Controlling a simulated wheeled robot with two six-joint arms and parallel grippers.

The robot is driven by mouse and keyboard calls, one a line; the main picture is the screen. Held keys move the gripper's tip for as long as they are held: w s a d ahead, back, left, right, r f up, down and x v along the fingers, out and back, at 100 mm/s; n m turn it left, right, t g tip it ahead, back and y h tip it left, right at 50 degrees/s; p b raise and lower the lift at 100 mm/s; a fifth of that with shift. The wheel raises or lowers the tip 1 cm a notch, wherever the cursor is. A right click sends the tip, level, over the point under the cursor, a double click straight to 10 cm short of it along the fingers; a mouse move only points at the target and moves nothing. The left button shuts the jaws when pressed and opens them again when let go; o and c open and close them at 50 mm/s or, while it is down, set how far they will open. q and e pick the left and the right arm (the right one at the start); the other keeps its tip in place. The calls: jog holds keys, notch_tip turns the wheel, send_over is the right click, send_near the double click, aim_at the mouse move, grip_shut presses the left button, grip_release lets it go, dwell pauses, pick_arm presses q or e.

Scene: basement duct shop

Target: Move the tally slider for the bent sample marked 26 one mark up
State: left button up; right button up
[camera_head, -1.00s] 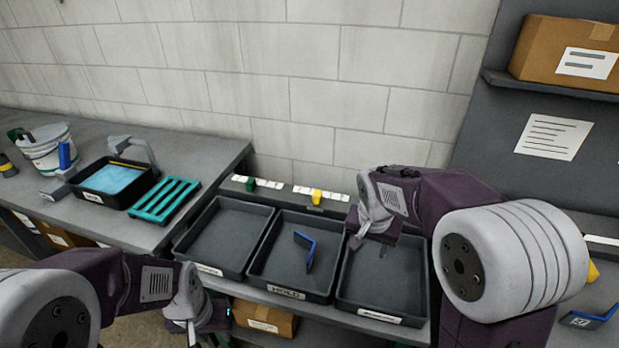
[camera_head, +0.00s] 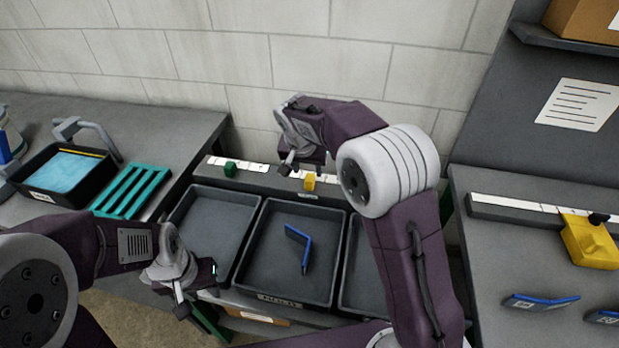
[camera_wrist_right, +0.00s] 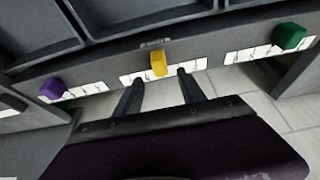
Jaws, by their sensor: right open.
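A yellow slider (camera_head: 309,182) sits on the middle white marked strip along the rail behind the trays; it also shows in the right wrist view (camera_wrist_right: 158,62). A green slider (camera_head: 230,169) is on the strip to its left. A purple slider (camera_wrist_right: 52,88) shows in the right wrist view. My right gripper (camera_wrist_right: 160,78) is open, with the yellow slider just beyond and roughly between its fingertips, ungripped. A blue bent sample (camera_head: 303,250) lies in the middle tray; no number 26 is readable. My left gripper (camera_head: 196,292) hangs front left of the trays, jaws unclear.
Dark trays (camera_head: 262,292) stand in a row in front of the rail. On the right bench are a yellow tool (camera_head: 590,242) and blue bent pieces (camera_head: 541,301). A green rack (camera_head: 130,192) and a blue-filled tub (camera_head: 62,172) stand on the left.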

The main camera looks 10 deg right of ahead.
aim_at(310, 178)
jog(key=x, duration=0.7)
jog(key=shift+w+f, duration=0.15)
jog(key=shift+f, duration=0.05)
grip_shut()
dwell(1.0)
